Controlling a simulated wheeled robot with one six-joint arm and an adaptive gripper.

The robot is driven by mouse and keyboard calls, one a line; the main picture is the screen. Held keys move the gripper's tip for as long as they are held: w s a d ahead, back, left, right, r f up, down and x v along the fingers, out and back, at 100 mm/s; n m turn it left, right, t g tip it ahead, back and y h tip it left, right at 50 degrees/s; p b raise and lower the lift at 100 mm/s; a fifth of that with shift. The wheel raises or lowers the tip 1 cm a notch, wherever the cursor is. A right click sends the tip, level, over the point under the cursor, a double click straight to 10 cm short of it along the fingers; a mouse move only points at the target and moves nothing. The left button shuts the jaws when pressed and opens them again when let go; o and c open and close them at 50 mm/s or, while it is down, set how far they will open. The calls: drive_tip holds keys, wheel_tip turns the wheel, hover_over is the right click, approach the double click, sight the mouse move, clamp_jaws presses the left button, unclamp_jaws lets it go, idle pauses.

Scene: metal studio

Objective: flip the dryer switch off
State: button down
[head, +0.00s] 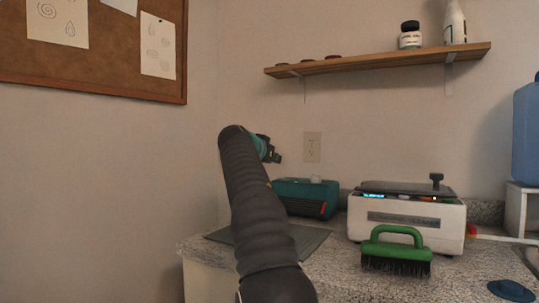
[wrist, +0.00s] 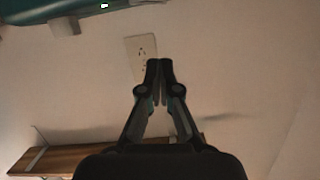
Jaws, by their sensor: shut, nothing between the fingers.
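A teal box-shaped device (head: 300,194) with a pale knob on top (head: 316,179) stands at the back of the granite counter. A white machine (head: 404,222) with a dark lid and a small lit display stands to its right. No readable label tells which one is the dryer, and no switch position can be made out. My gripper (head: 277,157) is above the teal device, in front of the wall. In the wrist view, which looks upside down, my gripper (wrist: 159,62) is shut and empty. The teal device's edge (wrist: 30,12) and its knob (wrist: 65,26) show top left, apart from the fingertips.
A wall outlet (head: 312,147) is behind my gripper. A green brush (head: 396,247) stands before the white machine. A grey mat (head: 310,240) lies on the counter. A wooden shelf (head: 380,60) with bottles hangs above. A blue jug (head: 527,135) is at far right.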

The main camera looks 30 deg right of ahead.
sight(278, 181)
drive_tip(key=p+x, duration=0.1)
drive_tip(key=x, duration=0.3)
drive_tip(key=shift+f, duration=0.15)
wheel_tip(278, 181, down, 2)
drive_tip(key=shift+a+f+b, duration=0.2)
drive_tip(key=shift+b, duration=0.7)
drive_tip(key=shift+w+f, duration=0.15)
drive_tip(key=shift+f, duration=0.5)
drive_tip(key=shift+w+a+f+n, duration=0.1)
drive_tip(key=shift+f+n, duration=0.2)
drive_tip(key=shift+f, duration=0.05)
drive_tip(key=shift+r, duration=0.1)
drive_tip(key=r+p, duration=0.1)
drive_tip(key=r, duration=0.1)
drive_tip(key=r+p, duration=0.2)
drive_tip(key=shift+w+a+r, duration=0.1)
drive_tip(key=shift+w, duration=0.1)
drive_tip(key=shift+s+a+b, duration=0.15)
drive_tip(key=shift+a+b, duration=0.15)
drive_tip(key=shift+b, duration=0.05)
drive_tip(key=b+v, duration=0.2)
drive_tip(key=v, duration=0.7)
drive_tip(key=shift+a, duration=0.3)
